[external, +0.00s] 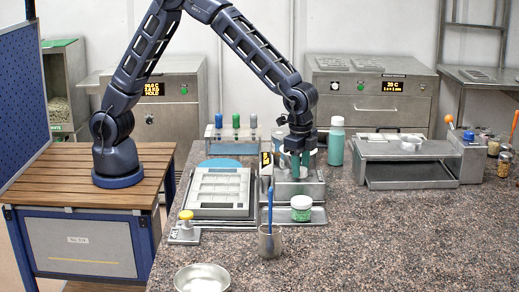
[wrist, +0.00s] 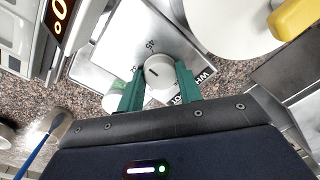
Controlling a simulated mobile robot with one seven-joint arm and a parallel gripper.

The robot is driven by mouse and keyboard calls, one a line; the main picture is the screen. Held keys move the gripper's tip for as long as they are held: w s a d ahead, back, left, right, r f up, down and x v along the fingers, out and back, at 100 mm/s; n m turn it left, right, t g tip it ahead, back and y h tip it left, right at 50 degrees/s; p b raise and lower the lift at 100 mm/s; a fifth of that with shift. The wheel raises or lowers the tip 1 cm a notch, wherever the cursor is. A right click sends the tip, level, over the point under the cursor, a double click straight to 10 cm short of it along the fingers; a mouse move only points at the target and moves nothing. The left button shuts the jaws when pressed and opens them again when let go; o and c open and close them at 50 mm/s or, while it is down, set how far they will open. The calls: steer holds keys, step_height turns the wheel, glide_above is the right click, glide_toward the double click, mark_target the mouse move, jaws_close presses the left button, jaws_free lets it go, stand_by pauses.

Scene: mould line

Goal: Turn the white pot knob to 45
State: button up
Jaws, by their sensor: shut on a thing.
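The white pot knob (wrist: 157,74) is a pale round dial with a dark pointer line, on a metal panel (wrist: 112,50) in the wrist view. My gripper (wrist: 159,80) has its green fingers on either side of the knob and is shut on it. A number that looks like 45 is printed on the panel just above the knob. A partly covered label (wrist: 200,82) lies beside the right finger. In the external view my gripper (external: 296,164) points down at the metal unit (external: 312,190), and the knob cannot be made out there.
A small display (external: 266,164) stands left of my gripper. A teal bottle (external: 336,142) stands behind right. The counter's front right is clear.

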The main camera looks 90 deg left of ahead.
steer(key=shift+m, duration=2.3)
steer(key=o, duration=1)
steer(key=shift+r, duration=0.1)
step_height(320, 180, up, 11)
steer(key=shift+s+d+f, duration=0.15)
steer(key=shift+s+f, duration=0.05)
steer(key=shift+s, duration=0.05)
